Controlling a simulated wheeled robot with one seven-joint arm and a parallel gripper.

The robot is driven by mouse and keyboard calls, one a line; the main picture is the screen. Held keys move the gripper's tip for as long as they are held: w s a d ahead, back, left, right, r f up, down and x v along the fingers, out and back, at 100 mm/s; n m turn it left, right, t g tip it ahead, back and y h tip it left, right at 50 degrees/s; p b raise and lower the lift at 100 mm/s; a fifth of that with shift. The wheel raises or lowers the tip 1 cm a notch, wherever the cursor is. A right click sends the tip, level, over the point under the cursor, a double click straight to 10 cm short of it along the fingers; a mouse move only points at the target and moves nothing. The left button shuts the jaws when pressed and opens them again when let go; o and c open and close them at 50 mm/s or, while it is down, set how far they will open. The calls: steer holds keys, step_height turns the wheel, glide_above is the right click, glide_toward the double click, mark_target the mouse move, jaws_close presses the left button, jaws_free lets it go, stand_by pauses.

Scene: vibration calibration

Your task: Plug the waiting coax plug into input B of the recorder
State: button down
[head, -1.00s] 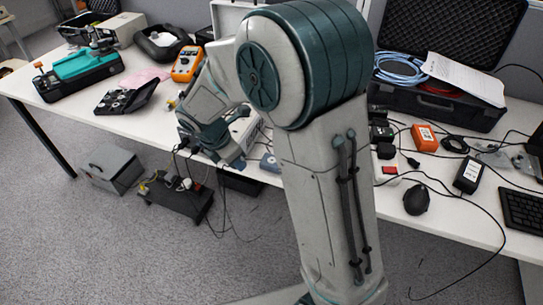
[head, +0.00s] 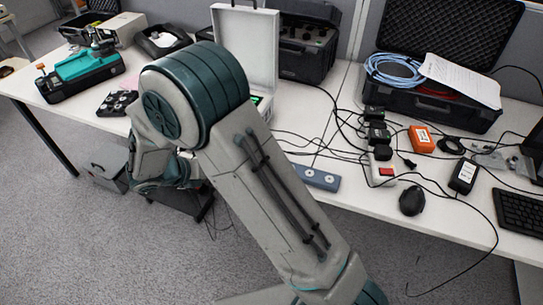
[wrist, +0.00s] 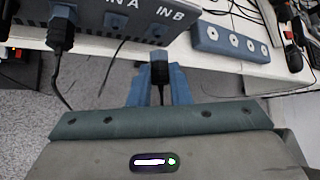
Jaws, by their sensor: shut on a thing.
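In the wrist view the recorder (wrist: 92,14) shows its grey front at the top, with "IN A" and "IN B" lettering. Input B (wrist: 158,32) is a dark round socket under "IN B", with no plug in it. My gripper (wrist: 158,72) is shut on the black coax plug (wrist: 159,70), just below input B. The plug points toward the socket, and a gap seems to show between them. In the head view my arm hides my fingertips, the plug and most of the recorder.
Another black plug (wrist: 61,28) and its cable hang at the recorder's left. A blue-grey block (head: 317,178) with round sockets lies at the table edge, right of the recorder; it also shows in the wrist view (wrist: 205,36). Cables and an orange box (head: 421,139) lie farther right.

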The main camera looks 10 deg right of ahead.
steer(key=shift+w+d, duration=0.25)
steer(key=shift+w, duration=0.15)
steer(key=shift+w+d+p, duration=0.6)
steer(key=shift+w+p, duration=0.2)
steer(key=shift+p, duration=0.4)
stand_by(3.3)
steer(key=shift+s+d+m+t+y+b, duration=0.1)
steer(key=shift+m+t+y+b, duration=0.45)
steer(key=shift+b, duration=0.75)
steer(key=shift+s+d+m+t+y+b, duration=0.1)
steer(key=shift+m+t+y+b, duration=0.2)
steer(key=shift+y+b, duration=0.7)
stand_by(0.8)
